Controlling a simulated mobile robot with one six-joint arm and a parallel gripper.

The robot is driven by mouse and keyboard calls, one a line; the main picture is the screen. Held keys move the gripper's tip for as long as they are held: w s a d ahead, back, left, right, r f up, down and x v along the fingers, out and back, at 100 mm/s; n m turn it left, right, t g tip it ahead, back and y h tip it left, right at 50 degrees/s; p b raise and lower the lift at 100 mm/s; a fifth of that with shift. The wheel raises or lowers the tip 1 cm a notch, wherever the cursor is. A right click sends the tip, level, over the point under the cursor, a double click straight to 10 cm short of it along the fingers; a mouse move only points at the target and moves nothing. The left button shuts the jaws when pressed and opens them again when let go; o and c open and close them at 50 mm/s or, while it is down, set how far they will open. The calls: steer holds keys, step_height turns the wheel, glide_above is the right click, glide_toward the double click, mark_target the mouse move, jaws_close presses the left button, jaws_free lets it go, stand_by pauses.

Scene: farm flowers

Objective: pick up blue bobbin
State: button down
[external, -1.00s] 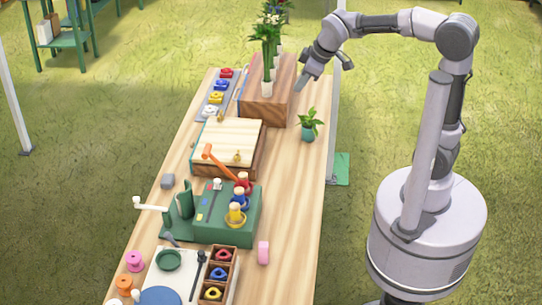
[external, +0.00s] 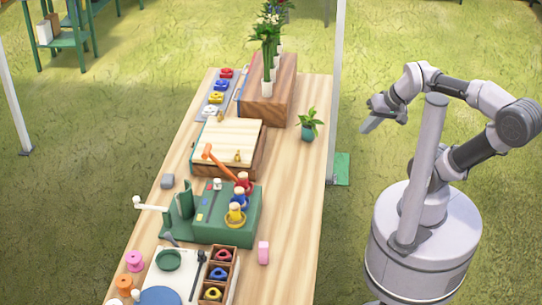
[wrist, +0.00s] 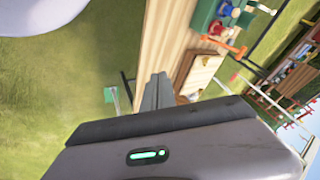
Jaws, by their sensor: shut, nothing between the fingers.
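Several blue pieces could be the blue bobbin. One blue ring-shaped piece (external: 219,273) lies in the middle compartment of a small wooden box near the table's front. Another blue piece (external: 239,198) sits on the green machine, between a red and a yellow one. A third blue piece (external: 222,85) is on the grey tray at the far end. My gripper (external: 369,126) is shut and empty, off the table's right side and apart from all of them. Its fingers also show together in the wrist view (wrist: 157,92).
The green machine (external: 215,228) with an orange lever and a white crank stands mid-table. A potted plant (external: 308,128) is near the right edge. Pink (external: 134,261) and orange (external: 124,284) spools stand at front left. A white post (external: 335,80) rises between table and arm.

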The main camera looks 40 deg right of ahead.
stand_by(0.4)
steer(key=c, duration=1.1)
jaws_free()
steer(key=shift+o, duration=0.2)
